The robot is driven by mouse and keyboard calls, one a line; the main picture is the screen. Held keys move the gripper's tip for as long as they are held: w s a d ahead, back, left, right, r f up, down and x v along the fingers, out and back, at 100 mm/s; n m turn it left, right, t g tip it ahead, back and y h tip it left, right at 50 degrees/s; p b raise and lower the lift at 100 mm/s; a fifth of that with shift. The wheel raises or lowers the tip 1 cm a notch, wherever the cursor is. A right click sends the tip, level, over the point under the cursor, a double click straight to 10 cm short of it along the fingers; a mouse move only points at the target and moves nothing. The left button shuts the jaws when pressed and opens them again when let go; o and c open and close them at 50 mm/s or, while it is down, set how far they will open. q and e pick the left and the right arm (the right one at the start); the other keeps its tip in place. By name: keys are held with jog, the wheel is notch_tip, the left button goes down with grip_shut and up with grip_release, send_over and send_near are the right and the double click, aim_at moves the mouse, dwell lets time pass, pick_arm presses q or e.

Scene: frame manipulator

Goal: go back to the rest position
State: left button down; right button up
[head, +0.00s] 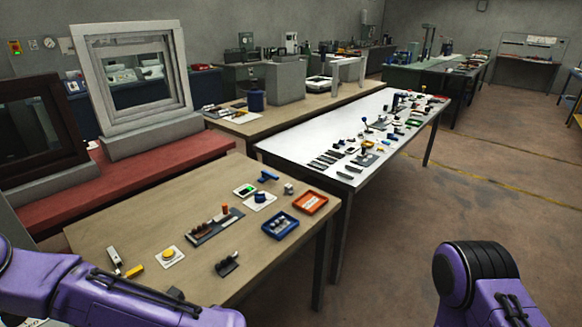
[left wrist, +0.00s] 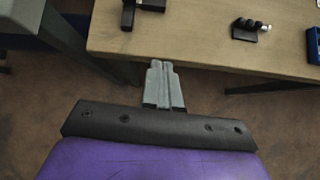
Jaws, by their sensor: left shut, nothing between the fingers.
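My left arm (head: 100,290) comes in from the left along the front of the wooden table in the head view, and its gripper is out of that frame. In the left wrist view my left gripper (left wrist: 161,66) is shut and empty. Its grey fingers lie together, in the picture just below the near edge of the wooden table (left wrist: 190,40). My right arm (head: 485,285) shows at the lower right of the head view, over open floor. My right gripper is not in view.
The wooden table (head: 100,235) carries a blue tray (head: 281,225), an orange tray (head: 310,203), a yellow button (head: 169,253) and other small items. A white table (head: 290,145) stands behind it. White (head: 135,80) and dark frames stand at the left. Floor at right is clear.

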pick_arm(q)
jog(key=s+d+f+m+t+h, duration=0.1)
jog(key=s+d+f+m+h, duration=0.1)
jog(key=f+m, duration=0.8)
jog(key=s+d+f+m+h, duration=0.1)
jog(key=s+f+m+h, duration=0.15)
jog(key=m, duration=1.25)
jog(key=s+a+f+m+g+y+b, duration=0.1)
jog(key=s+a+f+m+g, duration=0.2)
jog(key=s+a+f+m, duration=0.7)
jog(key=s+a+m, duration=0.3)
jog(key=s, duration=0.1)
jog(key=shift+f+m+g, duration=0.2)
jog(key=shift+m+g, duration=0.1)
jog(key=shift+g, duration=0.1)
pick_arm(e)
jog(key=shift+w+f, duration=0.4)
jog(key=shift+f, duration=0.35)
